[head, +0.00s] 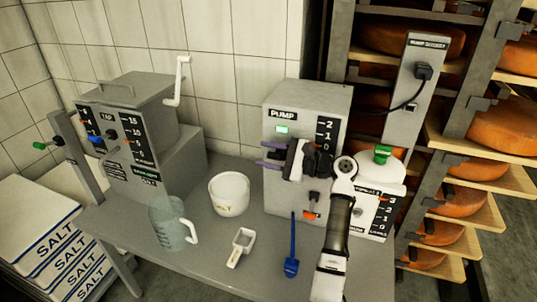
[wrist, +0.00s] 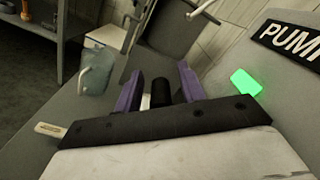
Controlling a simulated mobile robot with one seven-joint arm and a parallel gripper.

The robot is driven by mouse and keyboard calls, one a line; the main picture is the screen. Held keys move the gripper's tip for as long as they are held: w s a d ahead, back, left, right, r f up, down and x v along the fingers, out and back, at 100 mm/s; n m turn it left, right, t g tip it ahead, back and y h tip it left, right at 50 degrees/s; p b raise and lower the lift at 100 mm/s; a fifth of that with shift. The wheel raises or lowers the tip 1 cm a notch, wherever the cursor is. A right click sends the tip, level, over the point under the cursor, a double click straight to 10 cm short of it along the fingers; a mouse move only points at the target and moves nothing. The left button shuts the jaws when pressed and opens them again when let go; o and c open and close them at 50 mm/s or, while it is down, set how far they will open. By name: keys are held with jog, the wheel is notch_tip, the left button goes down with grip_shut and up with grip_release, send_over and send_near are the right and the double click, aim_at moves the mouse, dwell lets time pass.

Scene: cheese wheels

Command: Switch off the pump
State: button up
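The pump (head: 303,98) is a grey box with a black PUMP label, standing on the table against the tiled wall. A lit green rectangle (head: 282,129) is on its front, under the label; it glows large at the right of the wrist view (wrist: 246,81). I cannot tell whether it is a lamp or a switch. My gripper (head: 268,158) lies across the pump's front, below the green light, with its purple fingers pointing left. In the wrist view the fingers (wrist: 160,88) are apart. A short black cylinder (wrist: 162,94) shows between them, with gaps on both sides.
A wall post with a PUMP SOCKET label (head: 428,43) holds a black plug (head: 423,72). A white lidded vessel (head: 382,181) stands right of the pump. A white pot (head: 229,193), clear jug (head: 170,225), scoop (head: 240,247) and blue tool (head: 291,262) occupy the table.

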grip_shut()
jog(key=shift+f, duration=0.1)
notch_tip(320, 180, down, 6)
jog(key=n+b, duration=1.2)
dwell(0.3)
jog(key=shift+o, duration=0.2)
grip_release()
